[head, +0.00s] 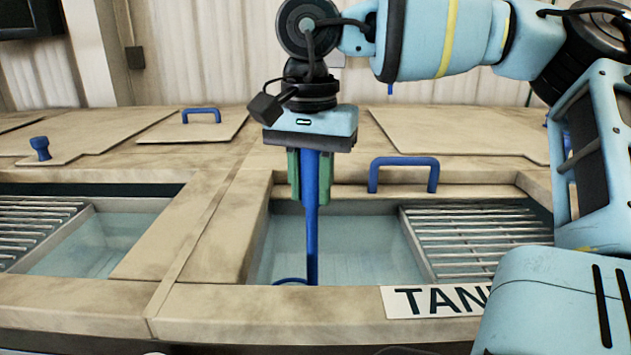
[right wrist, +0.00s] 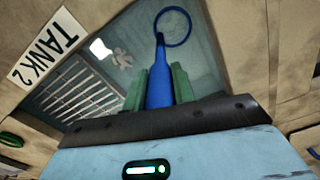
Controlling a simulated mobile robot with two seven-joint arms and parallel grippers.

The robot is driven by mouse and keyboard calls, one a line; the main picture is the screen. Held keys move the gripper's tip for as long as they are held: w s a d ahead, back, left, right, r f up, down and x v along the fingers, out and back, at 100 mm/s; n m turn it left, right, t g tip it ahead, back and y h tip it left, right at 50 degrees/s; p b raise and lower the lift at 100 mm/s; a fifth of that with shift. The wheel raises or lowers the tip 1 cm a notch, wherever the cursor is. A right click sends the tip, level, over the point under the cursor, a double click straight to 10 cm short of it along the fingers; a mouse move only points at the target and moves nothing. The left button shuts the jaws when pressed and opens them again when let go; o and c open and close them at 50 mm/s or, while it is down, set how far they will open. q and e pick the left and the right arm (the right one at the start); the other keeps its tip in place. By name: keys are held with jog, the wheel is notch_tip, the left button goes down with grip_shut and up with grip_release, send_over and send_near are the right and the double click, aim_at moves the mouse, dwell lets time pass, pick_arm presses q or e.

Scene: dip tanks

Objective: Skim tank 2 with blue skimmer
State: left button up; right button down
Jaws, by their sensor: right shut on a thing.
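The blue skimmer (head: 311,235) hangs upright over the open water of tank 2 (head: 255,302). My right gripper (head: 309,190) points down, its green fingers shut on the skimmer's handle. The skimmer's hoop (right wrist: 172,27) shows as a blue ring at the lower end; in the head view the front rim hides most of it. I cannot tell whether it touches the water. A pale, irregular patch (right wrist: 122,61) and a white shape (right wrist: 100,48) show beside the grate in the right wrist view. The sign (right wrist: 45,48) reads TANK 2. My left gripper is not in view.
A metal grate (head: 475,240) covers the right part of tank 2. A blue handle (head: 404,162) stands at its back edge. Another tank with a grate (head: 35,230) lies left, past a stone divider (head: 195,240). A blue knob (head: 40,148) and lid handle (head: 201,111) stand behind.

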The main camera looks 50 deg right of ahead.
notch_tip(320, 180, up, 5)
jog(key=p, duration=0.3)
notch_tip(320, 180, up, 9)
jog(key=p, duration=0.3)
jog(key=shift+f+p, duration=0.1)
jog(key=shift+p, duration=0.25)
jog(key=shift+r, duration=0.65)
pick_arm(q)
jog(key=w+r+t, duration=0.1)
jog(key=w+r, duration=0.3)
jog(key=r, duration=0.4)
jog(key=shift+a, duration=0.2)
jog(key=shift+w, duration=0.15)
